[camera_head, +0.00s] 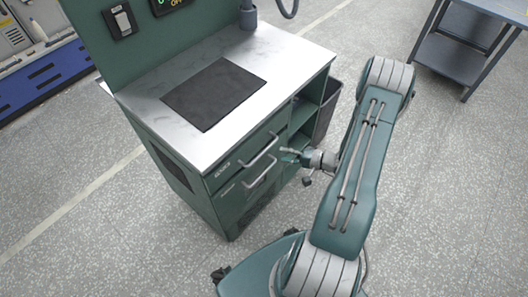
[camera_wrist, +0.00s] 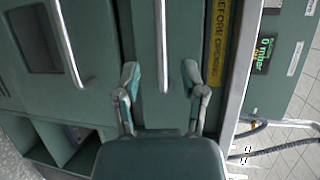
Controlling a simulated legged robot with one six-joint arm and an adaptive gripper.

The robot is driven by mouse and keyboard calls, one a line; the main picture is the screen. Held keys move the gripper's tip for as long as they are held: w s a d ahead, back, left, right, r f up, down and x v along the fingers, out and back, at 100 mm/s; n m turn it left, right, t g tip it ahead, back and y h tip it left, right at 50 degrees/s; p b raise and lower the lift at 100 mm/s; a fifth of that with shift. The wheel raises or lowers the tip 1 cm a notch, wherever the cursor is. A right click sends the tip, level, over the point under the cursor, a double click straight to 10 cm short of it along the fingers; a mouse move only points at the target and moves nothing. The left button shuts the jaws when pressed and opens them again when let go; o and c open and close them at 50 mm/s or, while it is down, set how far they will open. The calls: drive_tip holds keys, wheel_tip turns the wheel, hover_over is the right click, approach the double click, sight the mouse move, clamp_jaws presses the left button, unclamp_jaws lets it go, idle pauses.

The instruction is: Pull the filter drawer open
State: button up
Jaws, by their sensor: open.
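The green cabinet has two drawer fronts, both apparently closed. The upper drawer has a pale bar handle (camera_head: 260,151), and the lower drawer has a similar handle (camera_head: 261,172). Their small labels are too small to read in the head view, so I cannot tell which is the filter drawer by name. My gripper (camera_head: 288,154) is open beside the right end of the upper handle. In the wrist view my gripper (camera_wrist: 160,78) has its two fingers on either side of the upper handle (camera_wrist: 162,45), with no visible contact. The lower handle (camera_wrist: 70,45) is further left there.
A steel worktop (camera_head: 285,60) with a black mat (camera_head: 214,93) tops the cabinet. Open shelves (camera_head: 304,112) and a dark bin (camera_head: 327,112) are at its right. A yellow warning strip (camera_wrist: 217,45) borders the upper drawer. The floor in front is clear.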

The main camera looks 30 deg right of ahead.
sight(263, 151)
drive_tip(key=x, duration=0.8)
clamp_jaws()
